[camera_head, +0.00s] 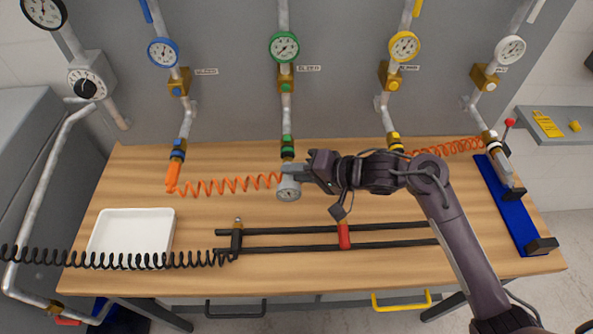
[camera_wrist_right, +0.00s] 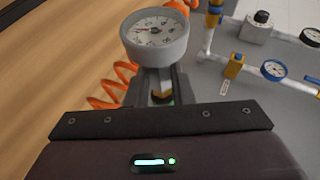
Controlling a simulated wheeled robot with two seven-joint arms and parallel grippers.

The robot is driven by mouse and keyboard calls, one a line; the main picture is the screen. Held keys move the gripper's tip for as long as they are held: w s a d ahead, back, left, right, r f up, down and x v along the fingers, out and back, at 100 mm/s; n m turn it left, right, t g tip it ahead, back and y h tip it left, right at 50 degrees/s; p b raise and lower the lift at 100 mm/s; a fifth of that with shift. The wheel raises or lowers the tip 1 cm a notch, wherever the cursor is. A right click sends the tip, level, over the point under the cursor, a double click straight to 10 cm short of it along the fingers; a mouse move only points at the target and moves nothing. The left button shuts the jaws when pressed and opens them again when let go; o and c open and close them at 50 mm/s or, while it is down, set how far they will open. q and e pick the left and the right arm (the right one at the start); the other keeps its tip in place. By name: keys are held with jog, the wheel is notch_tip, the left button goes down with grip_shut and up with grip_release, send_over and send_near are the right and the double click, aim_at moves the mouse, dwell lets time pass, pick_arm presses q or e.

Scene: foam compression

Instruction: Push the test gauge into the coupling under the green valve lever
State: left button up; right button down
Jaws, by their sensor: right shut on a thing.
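The test gauge (camera_head: 289,189) is a grey round body with a white dial, below the green-banded coupling (camera_head: 287,147) on the middle pipe. My right gripper (camera_head: 300,178) comes from the right and is shut on the gauge. The gauge's top is at or just below the coupling; I cannot tell whether it is inside. In the right wrist view the gauge (camera_wrist_right: 157,38) stands beyond the gripper jaws (camera_wrist_right: 163,85), with a brass fitting between them. The green-rimmed gauge (camera_head: 284,47) is higher on the same pipe; no green lever shows. My left gripper is out of view.
An orange coiled hose (camera_head: 225,185) runs from the blue coupling (camera_head: 178,150) towards the gauge. A white tray (camera_head: 131,212), black rails (camera_head: 330,247) with a red slider (camera_head: 344,236), and a blue tray (camera_head: 508,205) occupy the wooden bench (camera_head: 200,275). A black coiled hose (camera_head: 110,259) crosses at left.

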jog(key=shift+w+r+p, duration=0.15)
jog(key=shift+w+p, duration=0.15)
jog(key=shift+w, duration=0.25)
jog(key=c, duration=1.2)
grip_release()
